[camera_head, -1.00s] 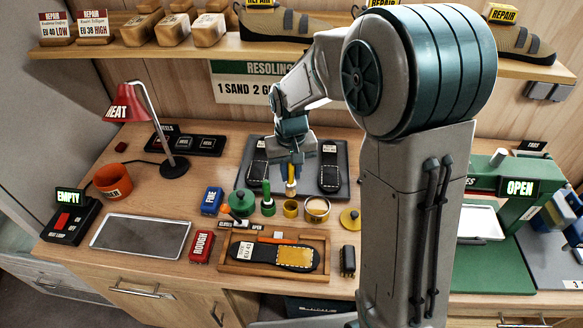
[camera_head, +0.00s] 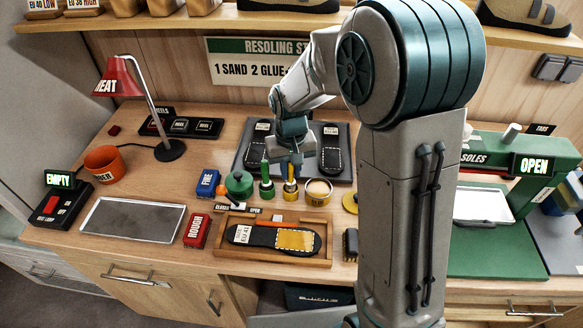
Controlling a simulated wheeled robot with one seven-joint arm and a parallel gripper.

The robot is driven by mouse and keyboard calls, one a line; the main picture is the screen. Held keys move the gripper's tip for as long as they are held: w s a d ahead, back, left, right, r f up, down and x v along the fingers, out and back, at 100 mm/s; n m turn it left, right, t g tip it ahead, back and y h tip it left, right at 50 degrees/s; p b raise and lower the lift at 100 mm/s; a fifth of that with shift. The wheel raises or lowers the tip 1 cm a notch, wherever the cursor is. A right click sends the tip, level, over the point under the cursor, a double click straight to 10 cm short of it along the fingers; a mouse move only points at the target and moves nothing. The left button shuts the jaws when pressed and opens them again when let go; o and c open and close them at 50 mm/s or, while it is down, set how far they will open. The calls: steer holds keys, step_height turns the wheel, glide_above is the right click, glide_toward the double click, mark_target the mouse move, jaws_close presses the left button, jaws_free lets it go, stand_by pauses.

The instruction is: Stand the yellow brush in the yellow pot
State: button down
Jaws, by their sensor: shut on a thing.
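The yellow brush (camera_head: 290,173) is upright in my gripper (camera_head: 290,161), which is shut on its upper part. The brush's lower end overlaps the mouth of the yellow pot (camera_head: 290,198); how deep it sits inside cannot be told. The yellow pot stands on the bench, between a green pot (camera_head: 267,193) with a green brush (camera_head: 266,171) upright in it and a wider, pale-topped round tin (camera_head: 318,192). My fingertips are small and partly hidden by the gripper's body.
A dark green round pot (camera_head: 239,185) and a blue block (camera_head: 207,184) stand to the left. A yellow lid (camera_head: 350,203) lies to the right, partly behind my arm. In front is a wooden tray (camera_head: 232,258) with a sole; behind is a dark mat (camera_head: 243,172) with two soles.

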steer(key=c, duration=1.2)
jaws_free()
steer(key=shift+r, duration=0.1)
step_height(320, 180, up, 14)
steer(key=b, duration=0.1)
steer(key=shift+f, duration=0.2)
steer(key=s+d+f+m+t, duration=0.1)
steer(key=s+d, duration=0.4)
steer(key=s, duration=0.4)
steer(key=s+d+f+t, duration=0.1)
steer(key=s+d, duration=0.4)
steer(key=s, duration=0.5)
steer(key=shift+f+m+t, duration=0.3)
steer(key=shift+m+t, duration=0.1)
steer(key=shift+t, duration=0.2)
